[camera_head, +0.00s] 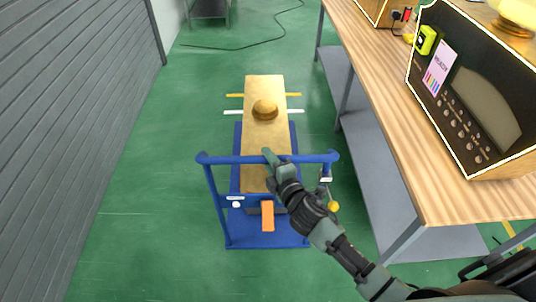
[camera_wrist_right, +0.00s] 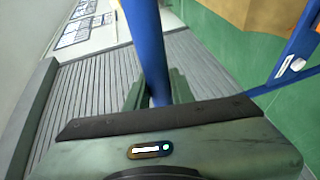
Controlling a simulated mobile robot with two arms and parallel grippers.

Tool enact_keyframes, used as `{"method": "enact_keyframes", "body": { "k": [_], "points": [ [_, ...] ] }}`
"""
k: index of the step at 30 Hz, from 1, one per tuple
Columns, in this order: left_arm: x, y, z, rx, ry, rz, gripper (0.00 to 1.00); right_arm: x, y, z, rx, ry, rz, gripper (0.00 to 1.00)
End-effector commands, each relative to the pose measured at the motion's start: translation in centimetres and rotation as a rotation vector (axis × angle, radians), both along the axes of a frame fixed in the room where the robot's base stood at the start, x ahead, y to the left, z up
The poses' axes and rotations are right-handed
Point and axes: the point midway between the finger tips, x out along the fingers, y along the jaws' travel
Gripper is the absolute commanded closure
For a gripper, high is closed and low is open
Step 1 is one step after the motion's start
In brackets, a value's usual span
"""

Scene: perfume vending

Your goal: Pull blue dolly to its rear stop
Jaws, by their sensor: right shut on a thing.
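The blue dolly (camera_head: 238,181) stands on the green floor in the middle of the head view, its handle frame toward me. My right gripper (camera_head: 271,158) is shut on the dolly's top handle bar near its middle. In the right wrist view the blue bar (camera_wrist_right: 148,50) runs between the fingers of that gripper (camera_wrist_right: 155,95). A long tan board (camera_head: 257,90) with a round golden-brown object (camera_head: 265,109) on it lies along the dolly. My left gripper is not in view.
A wooden workbench (camera_head: 375,75) with a black-fronted machine (camera_head: 475,95) runs along the right. A grey slatted shutter wall (camera_head: 75,110) is at the left. Yellow (camera_head: 293,95) and white (camera_head: 294,111) floor marks lie beside the board's far part. The floor left of the dolly is clear.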

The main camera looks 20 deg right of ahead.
Motion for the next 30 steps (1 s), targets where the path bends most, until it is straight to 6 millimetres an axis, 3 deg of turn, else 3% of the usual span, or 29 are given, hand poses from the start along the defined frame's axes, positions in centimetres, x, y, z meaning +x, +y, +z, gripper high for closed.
{"method": "enact_keyframes", "body": {
  "k": [13,14,16,26,30],
  "points": [
    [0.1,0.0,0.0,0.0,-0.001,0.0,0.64,-0.6,0.3,-0.5,0.0,0.01,0.003,1.0],
    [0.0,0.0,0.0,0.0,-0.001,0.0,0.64,-0.6,0.3,-0.5,0.001,0.01,0.002,0.74],
    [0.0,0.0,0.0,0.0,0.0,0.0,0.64,-0.6,0.3,-0.5,0.001,0.01,0.002,0.55],
    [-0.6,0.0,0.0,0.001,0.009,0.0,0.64,-0.6,0.2,-0.3,0.001,0.006,0.001,0.55],
    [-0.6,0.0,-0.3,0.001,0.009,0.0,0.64,-2.0,0.0,-0.2,0.0,0.007,0.001,0.55]
  ]
}}
